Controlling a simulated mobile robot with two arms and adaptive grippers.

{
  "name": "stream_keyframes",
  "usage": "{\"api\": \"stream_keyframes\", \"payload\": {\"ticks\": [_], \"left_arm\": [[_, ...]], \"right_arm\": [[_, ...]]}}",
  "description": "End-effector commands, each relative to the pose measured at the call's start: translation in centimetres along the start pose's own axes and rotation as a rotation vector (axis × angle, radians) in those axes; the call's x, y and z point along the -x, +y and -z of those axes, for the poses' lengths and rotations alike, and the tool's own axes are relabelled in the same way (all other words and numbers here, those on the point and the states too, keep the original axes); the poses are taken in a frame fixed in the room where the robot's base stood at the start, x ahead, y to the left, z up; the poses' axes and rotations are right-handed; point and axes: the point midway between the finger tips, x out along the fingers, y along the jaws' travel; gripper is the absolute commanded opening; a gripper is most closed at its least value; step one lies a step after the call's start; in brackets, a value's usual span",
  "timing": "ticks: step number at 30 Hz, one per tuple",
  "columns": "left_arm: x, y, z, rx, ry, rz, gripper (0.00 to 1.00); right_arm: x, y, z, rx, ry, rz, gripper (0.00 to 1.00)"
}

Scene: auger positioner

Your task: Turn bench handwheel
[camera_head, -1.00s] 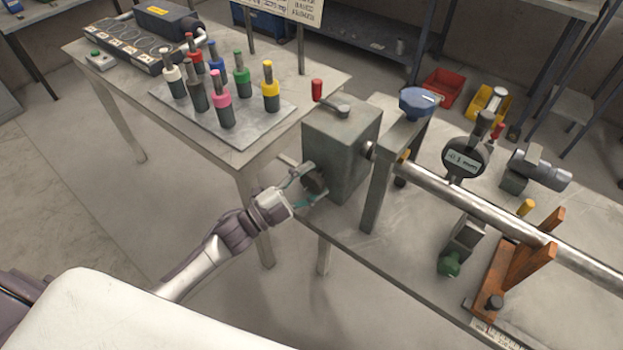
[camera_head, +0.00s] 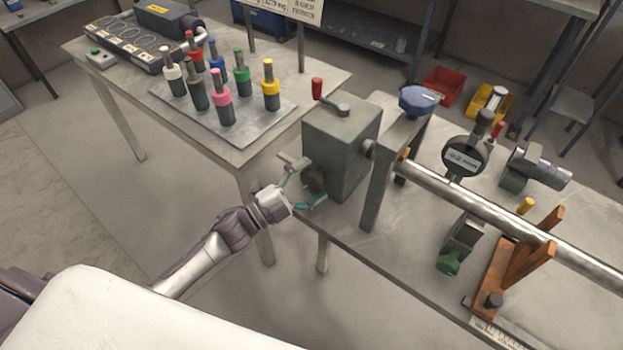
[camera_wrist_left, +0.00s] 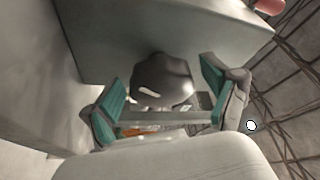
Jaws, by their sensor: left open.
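The handwheel is a dark round knob (camera_head: 314,179) on the left face of a grey box (camera_head: 340,150) at the bench's near corner. In the left wrist view the knob (camera_wrist_left: 163,80) is smooth, dark and rounded, with the box face behind it. My left gripper (camera_head: 304,184) is open, with one teal-padded finger on either side of the knob. In the left wrist view the gripper (camera_wrist_left: 160,100) shows gaps between the pads and the knob. My right gripper is not in view.
A red-handled crank (camera_head: 317,89) stands on top of the box. A metal shaft (camera_head: 480,205) runs right past a dial gauge (camera_head: 464,156) and an orange support (camera_head: 533,252). The left table (camera_head: 300,88) holds several coloured-collar tools. Bare floor lies around my left forearm.

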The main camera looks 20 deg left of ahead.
Motion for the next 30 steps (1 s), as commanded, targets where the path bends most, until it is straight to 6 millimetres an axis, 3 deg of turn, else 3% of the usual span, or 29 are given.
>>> {"api": "stream_keyframes", "payload": {"ticks": [8,21,30], "left_arm": [[0.8,0.0,0.0,0.000,-0.001,0.001,0.86],[9.4,0.1,-0.1,0.001,-0.002,-0.002,0.86],[12.0,0.0,0.0,0.000,0.000,0.000,0.86]], "right_arm": [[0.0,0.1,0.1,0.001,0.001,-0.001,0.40],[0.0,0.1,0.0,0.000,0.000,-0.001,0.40],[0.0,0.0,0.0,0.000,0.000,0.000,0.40]]}}
